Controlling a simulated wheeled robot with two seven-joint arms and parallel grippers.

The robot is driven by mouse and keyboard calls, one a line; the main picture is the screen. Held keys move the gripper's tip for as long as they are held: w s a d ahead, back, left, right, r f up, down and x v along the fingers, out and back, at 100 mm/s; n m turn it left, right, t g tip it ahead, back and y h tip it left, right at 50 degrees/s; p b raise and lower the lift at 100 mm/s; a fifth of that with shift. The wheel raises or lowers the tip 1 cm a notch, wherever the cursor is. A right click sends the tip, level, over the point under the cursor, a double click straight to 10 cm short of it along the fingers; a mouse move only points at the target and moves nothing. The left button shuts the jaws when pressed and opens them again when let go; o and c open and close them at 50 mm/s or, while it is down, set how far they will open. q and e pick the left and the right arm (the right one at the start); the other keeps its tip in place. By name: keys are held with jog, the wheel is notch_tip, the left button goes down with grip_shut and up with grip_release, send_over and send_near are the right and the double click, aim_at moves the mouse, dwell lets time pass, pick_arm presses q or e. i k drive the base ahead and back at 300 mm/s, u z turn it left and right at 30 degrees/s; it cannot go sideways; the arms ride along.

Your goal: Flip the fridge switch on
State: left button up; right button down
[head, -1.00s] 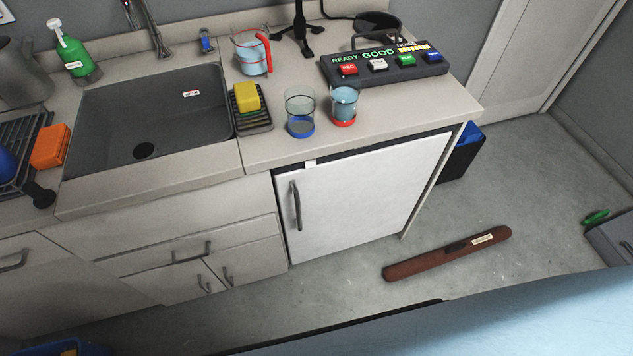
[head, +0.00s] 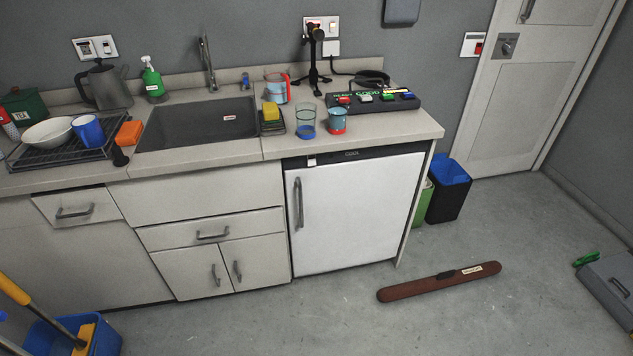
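The fridge (head: 355,215) is under the right end of the counter, its white door shut and its grey handle on the left side. A wall plate (head: 322,27) with a small red-lit part is above the counter behind a black stand. Another wall plate (head: 95,47) with switches is at the far left. A white plate with a red part (head: 473,45) is on the wall beside the door. I cannot read labels on these plates, so I cannot tell which one is the fridge switch. Neither of my grippers shows.
A button box (head: 372,101), two cups (head: 337,121) and a jug (head: 276,88) stand on the counter (head: 400,135). A brown draught excluder-like roll (head: 438,283) lies on the floor before the fridge. Bins (head: 448,190) stand right of it. A mop bucket (head: 105,335) is at lower left.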

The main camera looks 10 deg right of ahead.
aim_at(311, 158)
jog(key=u, duration=0.75)
jog(key=i, duration=1.5)
jog(key=z, duration=0.75)
